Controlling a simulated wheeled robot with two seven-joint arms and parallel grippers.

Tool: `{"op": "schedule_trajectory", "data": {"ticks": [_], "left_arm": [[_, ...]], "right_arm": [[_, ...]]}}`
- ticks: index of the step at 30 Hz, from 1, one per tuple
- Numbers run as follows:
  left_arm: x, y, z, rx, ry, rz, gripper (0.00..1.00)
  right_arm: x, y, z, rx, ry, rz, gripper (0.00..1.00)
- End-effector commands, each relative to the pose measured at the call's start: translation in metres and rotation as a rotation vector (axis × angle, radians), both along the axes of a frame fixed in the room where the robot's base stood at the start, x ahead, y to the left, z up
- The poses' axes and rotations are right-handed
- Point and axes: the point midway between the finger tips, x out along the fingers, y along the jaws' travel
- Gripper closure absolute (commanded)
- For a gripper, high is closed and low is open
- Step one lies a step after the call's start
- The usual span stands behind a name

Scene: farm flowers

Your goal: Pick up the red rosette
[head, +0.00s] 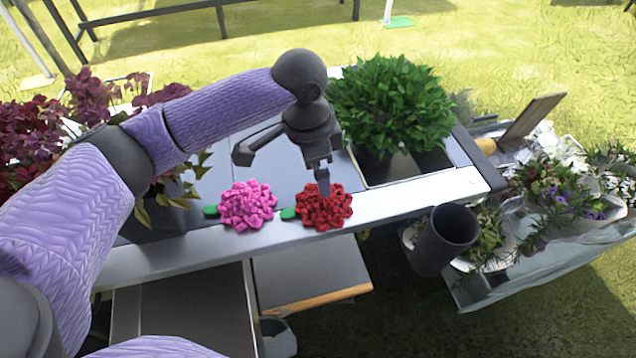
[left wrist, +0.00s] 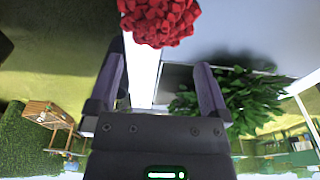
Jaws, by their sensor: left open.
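The red rosette (head: 324,208) lies on the table's light front edge, with a bit of green at its left side. My left gripper (head: 322,186) points down right at the rosette, its fingertips overlapping the rosette's upper part in the head view. In the left wrist view the red rosette (left wrist: 160,18) shows at the top, just beyond the fingertips and between their lines. The left gripper's two fingers (left wrist: 160,55) are apart with nothing between them. Whether the fingertips touch the rosette I cannot tell. My right gripper is not in view.
A pink rosette (head: 247,205) lies close to the left of the red one. A leafy green plant (head: 390,103) stands behind to the right. A dark cylindrical pot (head: 445,238) is at the right front. Reddish potted plants (head: 30,135) stand at the left.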

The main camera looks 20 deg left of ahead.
Motion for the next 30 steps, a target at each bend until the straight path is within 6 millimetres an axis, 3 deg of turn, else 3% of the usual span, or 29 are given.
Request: {"op": "schedule_trajectory", "data": {"ticks": [3, 13, 20, 30], "left_arm": [[0.001, -0.003, -0.03, 0.0, 0.005, 0.0, 0.0], [0.007, -0.008, -0.089, 0.001, 0.004, -0.001, 0.0], [0.008, -0.008, -0.089, 0.001, -0.001, -0.001, 0.0], [0.008, -0.008, -0.089, 0.001, -0.001, 0.0, 0.68]], "right_arm": [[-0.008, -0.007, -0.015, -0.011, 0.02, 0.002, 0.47], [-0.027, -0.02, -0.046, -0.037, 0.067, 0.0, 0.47], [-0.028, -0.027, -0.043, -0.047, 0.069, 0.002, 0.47], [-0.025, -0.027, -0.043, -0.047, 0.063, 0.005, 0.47]]}}
